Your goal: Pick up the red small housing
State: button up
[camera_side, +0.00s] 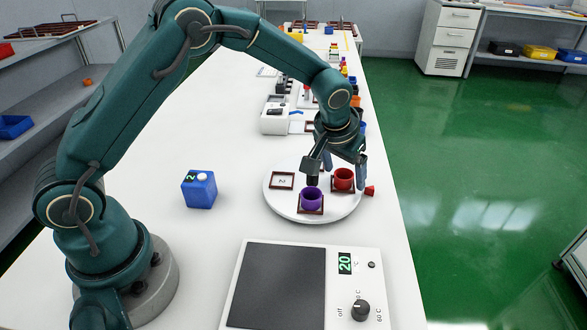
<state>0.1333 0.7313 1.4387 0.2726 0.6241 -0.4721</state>
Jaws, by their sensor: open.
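A red cup-shaped housing (343,180) stands upright on a small dark square holder on the white round table (279,205), at its right side. My gripper (340,167) points down over this round table, with its fingers spread and just above or around the red housing; I cannot tell if they touch it. A purple cup-shaped housing (311,200) stands on a similar holder in front and to the left. A smaller red piece (370,190) shows at the right edge of the round table.
An empty square holder marked 2 (282,181) lies at the left of the round table. A blue box (199,189) stands further left. A hot plate (282,285) with a display reading 20 is in front. Several parts and devices line the table behind my gripper.

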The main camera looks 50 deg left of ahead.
grip_shut()
jog(key=shift+r, duration=0.1)
